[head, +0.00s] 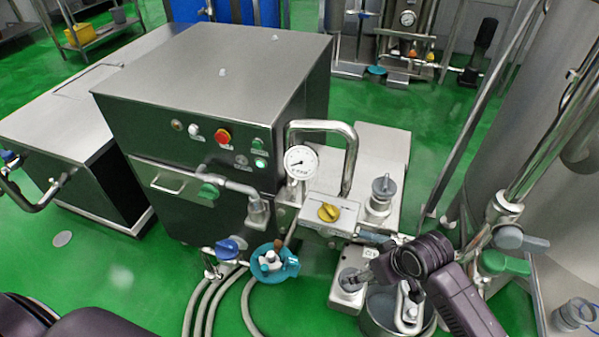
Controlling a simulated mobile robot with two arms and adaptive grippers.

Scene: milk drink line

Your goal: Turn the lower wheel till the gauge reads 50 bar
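The round white gauge (301,162) stands at the front right corner of the steel machine. Its needle seems to point to the lower left, but the scale is too small to read. A grey wheel on a post (381,190) stands on the upper block to the right. My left gripper is out of view; only part of my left arm shows at the bottom left.
A yellow knob (328,212) sits between the gauge and the lower wheel. A steel pipe loop (352,150) rises behind the gauge. A steel bucket (385,318) stands under my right forearm. Blue (228,249) and teal (273,263) fittings with hoses are to the left.

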